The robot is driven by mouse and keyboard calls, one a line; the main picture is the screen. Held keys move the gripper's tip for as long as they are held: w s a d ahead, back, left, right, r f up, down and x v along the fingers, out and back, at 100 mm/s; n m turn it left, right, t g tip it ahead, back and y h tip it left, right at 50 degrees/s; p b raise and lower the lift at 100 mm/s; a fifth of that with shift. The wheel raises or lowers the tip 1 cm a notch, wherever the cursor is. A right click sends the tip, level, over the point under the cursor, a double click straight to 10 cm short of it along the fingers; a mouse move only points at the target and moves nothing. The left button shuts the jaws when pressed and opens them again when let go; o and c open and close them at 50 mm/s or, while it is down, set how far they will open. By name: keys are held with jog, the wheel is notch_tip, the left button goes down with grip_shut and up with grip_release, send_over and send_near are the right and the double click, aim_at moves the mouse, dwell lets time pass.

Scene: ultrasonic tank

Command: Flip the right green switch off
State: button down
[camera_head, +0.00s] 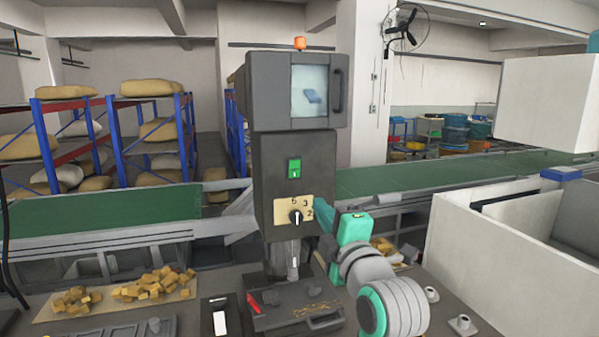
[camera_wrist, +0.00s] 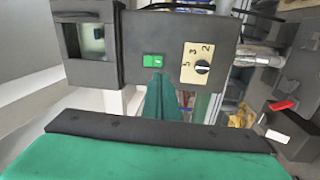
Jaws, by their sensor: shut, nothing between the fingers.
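A green switch (camera_head: 294,168) with a small pale mark sits on the front of a dark grey machine (camera_head: 268,150), above a beige dial plate. It is the only green switch that I can make out. In the wrist view the switch (camera_wrist: 154,60) appears sideways, just beyond my fingertips. My teal gripper (camera_head: 318,202) is shut and empty, at the right edge of the machine front, lower than the switch. In the wrist view its fingers (camera_wrist: 160,78) point at the switch, and I cannot tell whether they touch it. The switch's on or off position is unclear.
The dial plate (camera_head: 291,213) with a black knob (camera_head: 296,217) is just below the switch. A screen box (camera_head: 309,90) with an orange lamp (camera_head: 300,43) is above. Yellow pieces (camera_head: 152,285) lie on the bench at left. A white partition (camera_head: 480,250) stands at right.

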aim_at(296, 164)
jog(key=r, duration=0.2)
jog(key=r+n, duration=0.1)
jog(key=shift+s+a, duration=0.15)
jog(key=shift+s, duration=0.1)
jog(key=shift+r, duration=0.1)
jog(key=x, duration=1.3)
jog(key=shift+w+a, duration=0.2)
jog(key=shift+w, duration=0.15)
jog(key=shift+a, duration=0.15)
jog(key=shift+r, duration=0.1)
